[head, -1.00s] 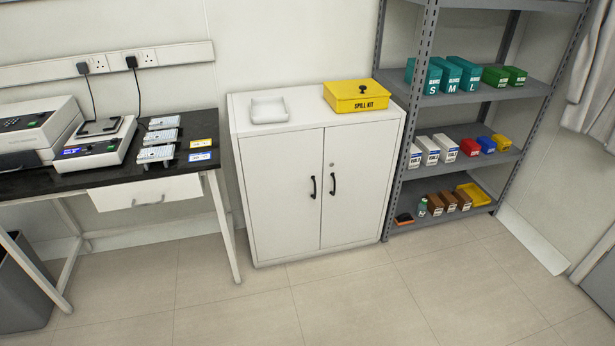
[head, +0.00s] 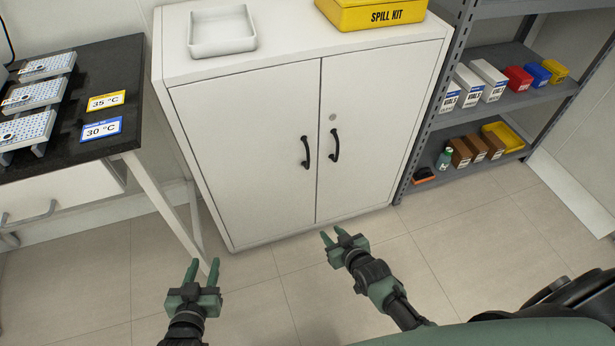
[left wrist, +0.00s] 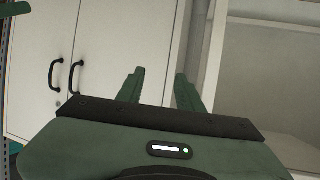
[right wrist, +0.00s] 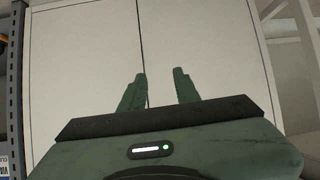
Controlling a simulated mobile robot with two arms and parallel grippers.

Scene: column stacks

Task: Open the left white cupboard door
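The white cupboard (head: 165,150) stands ahead with both doors shut. Its left door (head: 245,145) carries a black curved handle (head: 306,152) near the centre seam. The right door (head: 385,120) has its own black handle (head: 335,145) and a round lock above it. My left gripper (head: 202,268) is open and empty, low in front of the cupboard's left side, apart from the handle. My right gripper (head: 341,236) is open and empty, low before the doors' bottom edge. Both handles also show in the left wrist view, left of the fingers (left wrist: 160,92). The right wrist view shows the door seam behind the fingers (right wrist: 160,88).
A white tray (head: 222,49) and a yellow spill kit box (head: 372,14) sit on the cupboard top. A black-topped bench (head: 120,75) with a white leg stands close on the left. A grey shelf rack (head: 428,128) stands on the right. The floor between is clear.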

